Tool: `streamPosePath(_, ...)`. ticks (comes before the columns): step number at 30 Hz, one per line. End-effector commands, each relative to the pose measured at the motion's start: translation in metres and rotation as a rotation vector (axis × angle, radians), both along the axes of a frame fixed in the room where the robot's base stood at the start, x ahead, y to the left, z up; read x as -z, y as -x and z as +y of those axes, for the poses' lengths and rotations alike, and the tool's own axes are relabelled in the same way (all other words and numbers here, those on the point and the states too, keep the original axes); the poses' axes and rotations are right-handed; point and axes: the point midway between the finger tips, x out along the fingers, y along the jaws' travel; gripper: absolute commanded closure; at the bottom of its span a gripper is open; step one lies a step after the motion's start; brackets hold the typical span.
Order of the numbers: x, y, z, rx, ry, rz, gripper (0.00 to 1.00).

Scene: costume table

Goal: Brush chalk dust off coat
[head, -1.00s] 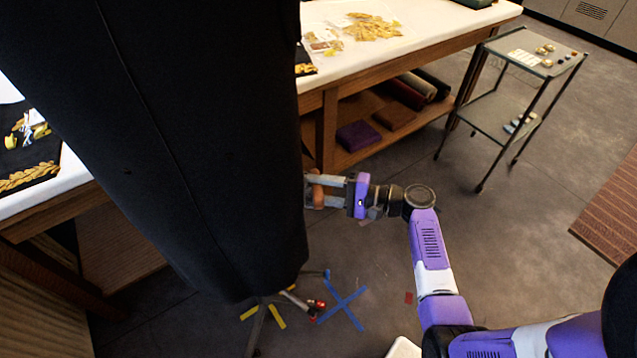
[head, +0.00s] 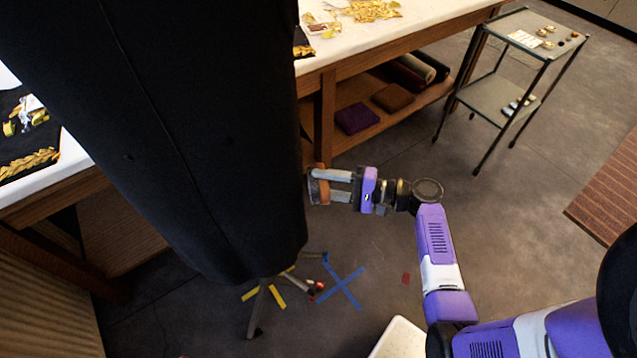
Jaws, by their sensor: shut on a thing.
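The black coat (head: 190,130) hangs upright on a stand and fills the left and middle of the head view. No chalk dust can be made out on the side facing me. My gripper (head: 322,187) is at the coat's right edge, low down, shut on a brush with a brown wooden back (head: 320,186). The brush's dark bristle side points left toward the coat. Whether the bristles touch the cloth cannot be told.
A white-topped table (head: 400,38) with gold trim stands behind the coat, with folded cloth (head: 357,118) on its shelf. A small trolley (head: 500,90) stands at right. The stand's legs (head: 262,310) show below the coat, near blue tape (head: 342,288). Floor at centre right is clear.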

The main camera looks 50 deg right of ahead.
Motion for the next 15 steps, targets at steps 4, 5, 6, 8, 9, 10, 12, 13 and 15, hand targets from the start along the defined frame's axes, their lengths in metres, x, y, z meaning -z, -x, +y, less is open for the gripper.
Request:
streamPosePath(4, 0.0, 0.01, -0.011, 0.005, 0.0, -0.001, 0.94)
streamPosePath(5, 0.0, 0.012, -0.014, 0.005, 0.0, -0.001, 0.94)
streamPosePath(6, 0.0, 0.014, -0.016, 0.005, 0.0, -0.001, 0.94)
streamPosePath(8, 0.0, 0.018, -0.021, 0.007, 0.001, 0.0, 0.94)
streamPosePath(9, 0.0, 0.021, -0.023, 0.006, 0.0, -0.001, 0.94)
streamPosePath(10, 0.0, 0.023, -0.025, 0.006, 0.001, 0.0, 0.94)
streamPosePath(12, 0.0, 0.026, -0.029, 0.007, 0.001, 0.0, 0.94)
streamPosePath(13, 0.0, 0.028, -0.03, 0.007, 0.001, 0.0, 0.94)
streamPosePath(15, 0.0, 0.03, -0.032, 0.007, 0.001, 0.0, 0.94)
